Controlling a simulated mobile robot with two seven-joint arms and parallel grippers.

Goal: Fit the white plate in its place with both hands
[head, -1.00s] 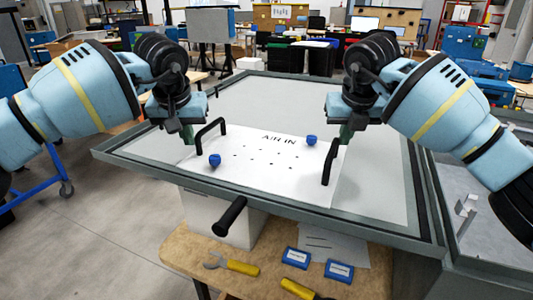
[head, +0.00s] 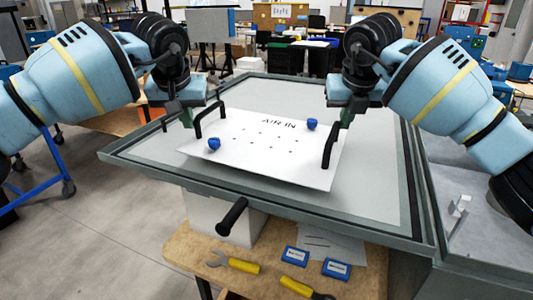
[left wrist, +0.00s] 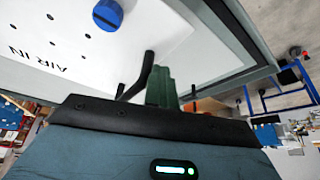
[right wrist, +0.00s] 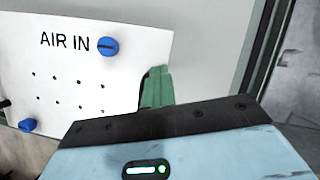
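The white plate (head: 258,158), marked AIR IN, has two black handles and two blue knobs. It appears raised just above the grey panel, its front edge standing out against it. My left gripper (head: 187,118) is at the left black handle (head: 211,108) and appears shut on it; the green fingers (left wrist: 162,88) meet the handle (left wrist: 138,78) in the left wrist view. My right gripper (head: 345,118) is at the right black handle (head: 329,150) and appears shut on it. In the right wrist view its green fingers (right wrist: 155,88) are beside the plate's edge, and the grip itself is hidden.
The grey panel (head: 375,195) with a raised rim lies under the plate and is bare around it. A black bar (head: 232,216) sticks out at the front. Below, a wooden bench (head: 190,247) holds yellow-handled tools (head: 243,267) and blue boxes (head: 295,257).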

